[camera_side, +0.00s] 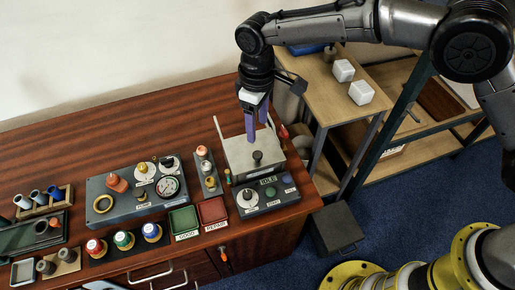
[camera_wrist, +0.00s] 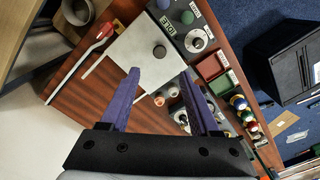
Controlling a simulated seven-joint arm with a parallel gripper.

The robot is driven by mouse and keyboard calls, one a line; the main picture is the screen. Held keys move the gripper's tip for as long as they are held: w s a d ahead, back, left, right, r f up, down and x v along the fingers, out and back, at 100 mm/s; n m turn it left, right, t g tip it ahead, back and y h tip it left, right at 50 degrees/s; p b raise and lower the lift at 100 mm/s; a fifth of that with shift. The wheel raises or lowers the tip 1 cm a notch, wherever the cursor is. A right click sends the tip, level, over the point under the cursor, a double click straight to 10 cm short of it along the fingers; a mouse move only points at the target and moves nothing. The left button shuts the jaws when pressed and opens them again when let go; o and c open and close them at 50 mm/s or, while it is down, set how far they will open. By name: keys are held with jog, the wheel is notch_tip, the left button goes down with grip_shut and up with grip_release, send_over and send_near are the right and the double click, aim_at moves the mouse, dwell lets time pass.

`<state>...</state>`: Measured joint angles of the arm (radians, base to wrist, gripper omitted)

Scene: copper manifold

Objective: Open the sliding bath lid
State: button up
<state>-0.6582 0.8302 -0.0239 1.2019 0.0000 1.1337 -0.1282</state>
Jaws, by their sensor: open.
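The bath lid (camera_side: 240,155) is a flat silver-grey plate with a dark round knob (camera_side: 257,157). It lies over the top of the bath at the right end of the wooden bench. In the wrist view the lid (camera_wrist: 130,50) and its knob (camera_wrist: 160,51) lie just beyond my fingertips. My gripper (camera_side: 257,133) has two purple fingers and points down above the lid's back part, behind the knob. In the wrist view my gripper (camera_wrist: 160,73) is open, with nothing between its fingers. The inside of the bath is hidden by the lid.
A control panel (camera_side: 266,194) marked IDLE sits in front of the bath. A thin pale rod (camera_side: 219,128) stands at its left and a red-handled lever (camera_side: 283,131) at its right. Green (camera_side: 184,221) and red (camera_side: 212,211) trays lie front left. The bench behind is clear.

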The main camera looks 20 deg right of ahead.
aim_at(257, 153)
notch_tip(257, 153, down, 11)
jog(key=shift+r, duration=0.15)
dwell(0.4)
grip_shut()
jog(key=shift+r, duration=0.1)
dwell(1.1)
